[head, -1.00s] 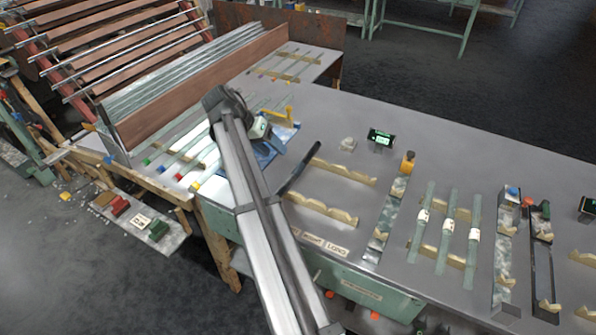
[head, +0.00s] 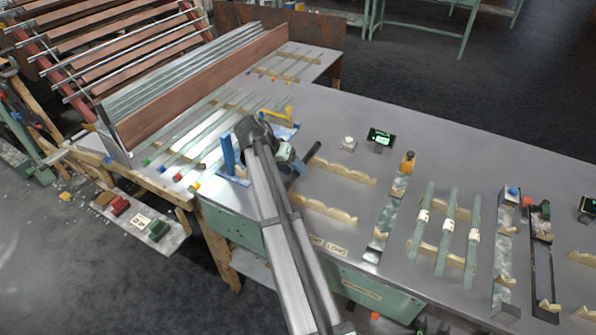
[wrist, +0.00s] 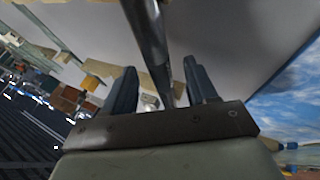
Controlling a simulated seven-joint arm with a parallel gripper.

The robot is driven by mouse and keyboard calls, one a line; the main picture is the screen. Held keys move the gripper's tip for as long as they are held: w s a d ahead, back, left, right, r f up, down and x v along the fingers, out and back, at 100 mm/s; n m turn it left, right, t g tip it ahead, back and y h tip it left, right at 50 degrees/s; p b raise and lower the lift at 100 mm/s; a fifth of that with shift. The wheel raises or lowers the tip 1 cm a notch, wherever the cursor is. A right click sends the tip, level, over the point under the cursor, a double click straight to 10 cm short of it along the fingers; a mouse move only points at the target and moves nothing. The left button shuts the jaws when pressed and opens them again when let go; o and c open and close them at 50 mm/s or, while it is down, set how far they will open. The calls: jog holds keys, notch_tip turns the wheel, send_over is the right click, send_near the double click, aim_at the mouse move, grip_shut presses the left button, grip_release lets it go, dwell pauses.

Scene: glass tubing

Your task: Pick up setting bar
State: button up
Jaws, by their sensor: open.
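The setting bar is a dark rod; in the head view only its far tip (head: 313,150) shows, the rest hidden behind my gripper (head: 294,162). In the wrist view the bar (wrist: 150,35) runs down from the top edge into the space between the fingers of my gripper (wrist: 160,85). The fingers are apart, one on each side of the bar. I cannot tell whether either finger touches it.
A blue fixture (head: 231,160) and a yellow clamp (head: 280,115) stand left of my gripper. Notched wooden rails (head: 345,172) lie to the right, then glass tubes (head: 447,230) with white labels. A small display (head: 381,138) stands behind. Bare grey bench lies between the rails.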

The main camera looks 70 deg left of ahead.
jog(key=shift+w+f, duration=0.1)
jog(key=shift+f, duration=0.05)
jog(key=shift+c, duration=0.2)
grip_shut()
dwell(0.3)
